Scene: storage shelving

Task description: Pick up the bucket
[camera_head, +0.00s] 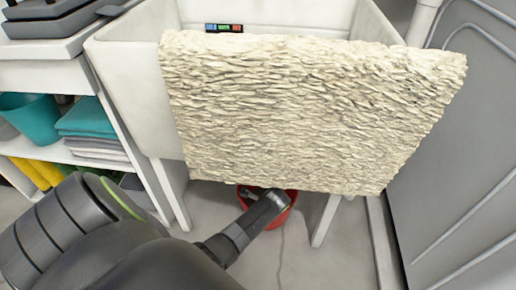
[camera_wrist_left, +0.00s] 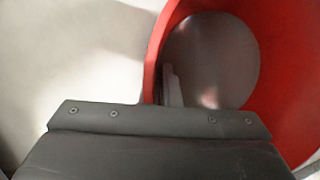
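A red bucket (camera_head: 284,214) stands on the floor under the white sink, partly hidden by the hanging cloth and by my left arm. In the left wrist view the bucket (camera_wrist_left: 288,60) fills the right side, with its red rim and wall and a grey round area inside. My left arm reaches down to the bucket. My left gripper (camera_wrist_left: 168,88) is at the bucket's left rim, mostly hidden behind its dark wrist body. A narrow finger-like part shows just inside the rim. I cannot tell whether the fingers grip the wall. My right gripper is not in view.
A cream shaggy cloth (camera_head: 310,110) hangs over the front of the white sink (camera_head: 125,90), just above the bucket. Sink legs (camera_head: 326,220) stand on both sides. A shelf with a teal bin (camera_head: 30,118) and folded towels (camera_head: 92,118) is left; a grey panel (camera_head: 465,150) is right.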

